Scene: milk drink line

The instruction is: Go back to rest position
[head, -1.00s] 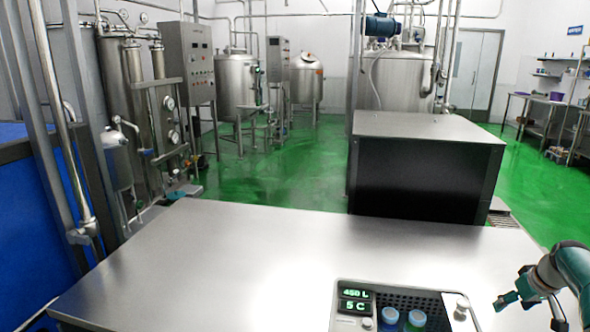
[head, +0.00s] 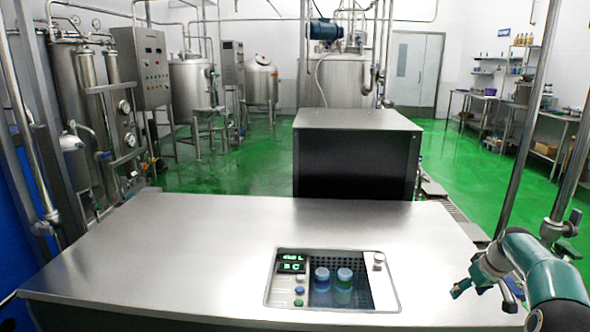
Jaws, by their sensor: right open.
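My right gripper (head: 482,290) is at the lower right, over the right end of the steel counter (head: 180,240). It is open, with nothing between its fingers. It is apart from the inset unit (head: 391,298) in the counter, to the right of it. My left gripper does not show.
A dark box with a steel top (head: 355,160) stands behind the counter. Steel tanks (head: 190,84) and pipes line the back and left. A slanted metal post (head: 545,110) rises at the right. The counter's left and middle are bare. Green floor (head: 250,165) lies open behind.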

